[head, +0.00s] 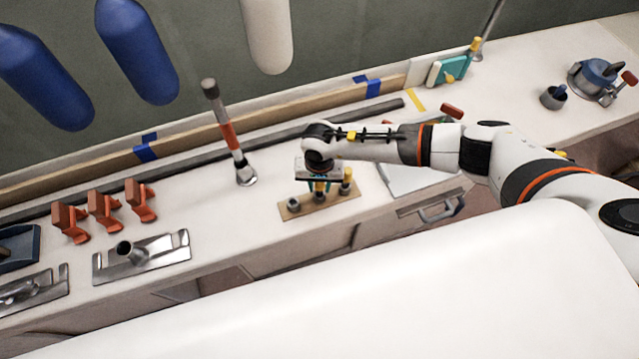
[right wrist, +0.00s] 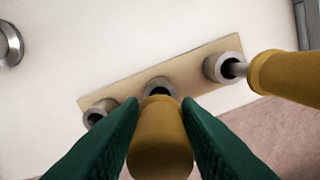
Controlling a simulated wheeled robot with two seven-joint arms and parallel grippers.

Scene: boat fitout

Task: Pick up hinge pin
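A yellow-handled hinge pin (right wrist: 160,140) is between the green fingers of my right gripper (right wrist: 160,125), which press against both its sides. Its lower end is hidden, so I cannot tell whether it still sits in the middle socket (right wrist: 159,86) of the small wooden rack (right wrist: 125,88). A second yellow-handled pin (right wrist: 288,78) stands in the right socket, and the left socket (right wrist: 97,117) looks empty. In the head view my right gripper (head: 320,187) points down over the rack (head: 322,204), and the second pin (head: 347,182) is just right of it. My left gripper is not in view.
A rod with an orange band (head: 229,132) stands left of the rack on the white bench. Orange clamps (head: 104,209) and a metal plate (head: 140,262) lie further left. A teal block (head: 450,68) and a winch (head: 595,78) are at the right.

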